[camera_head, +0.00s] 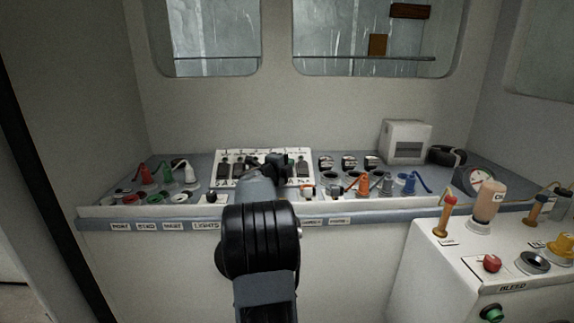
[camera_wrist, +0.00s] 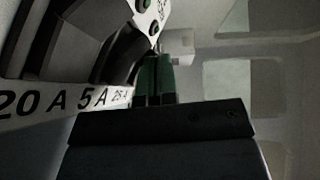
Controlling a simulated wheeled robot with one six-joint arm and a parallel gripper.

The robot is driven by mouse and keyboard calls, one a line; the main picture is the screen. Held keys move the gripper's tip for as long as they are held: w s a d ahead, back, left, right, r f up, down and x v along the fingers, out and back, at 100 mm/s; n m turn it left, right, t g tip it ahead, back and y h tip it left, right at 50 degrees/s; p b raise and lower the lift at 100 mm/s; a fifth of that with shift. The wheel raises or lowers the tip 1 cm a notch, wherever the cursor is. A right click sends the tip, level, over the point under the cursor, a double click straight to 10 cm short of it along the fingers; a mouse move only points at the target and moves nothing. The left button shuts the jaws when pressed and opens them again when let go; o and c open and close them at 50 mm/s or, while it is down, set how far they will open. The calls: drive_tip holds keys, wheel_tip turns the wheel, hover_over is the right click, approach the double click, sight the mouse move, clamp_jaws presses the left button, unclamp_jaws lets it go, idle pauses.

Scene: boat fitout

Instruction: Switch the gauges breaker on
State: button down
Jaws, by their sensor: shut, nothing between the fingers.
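The breaker panel (camera_head: 303,178) is a white plate with a row of black breakers (camera_head: 224,168), standing at the middle of the console. My arm hides much of its middle and right part. In the wrist view the panel (camera_wrist: 75,106) is very close at the left, with "20 A", "5 A" and a smaller rating printed below large dark breaker bodies (camera_wrist: 105,45). Green round spots show on its upper part. My gripper (camera_wrist: 155,78) is shut and empty, its green-sided fingers close beside the panel. In the head view my gripper (camera_head: 284,162) is at the panel's right half. I cannot read which breaker is gauges or its lever position.
Coloured levers and black rings line the console (camera_head: 130,197) on both sides of the panel. A white box (camera_head: 405,142) stands at the back right. A side unit (camera_head: 450,270) with a red button (camera_head: 491,263) and a tan knob (camera_head: 488,202) is at the right.

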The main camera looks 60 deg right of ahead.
drive_tip(key=shift+w+d+f, duration=0.2)
drive_tip(key=shift+d+f, duration=0.05)
drive_tip(key=shift+d, duration=0.05)
idle(0.5)
drive_tip(key=shift+a+r, duration=0.1)
drive_tip(key=shift+s+a+r, duration=0.4)
drive_tip(key=shift+a, duration=0.1)
idle(0.4)
drive_tip(key=s+a+r, duration=0.2)
drive_tip(key=a, duration=0.1)
drive_tip(key=shift+s+a+r+p, duration=0.2)
drive_tip(key=shift+r+p, duration=0.15)
drive_tip(key=shift+r, duration=0.05)
idle(0.7)
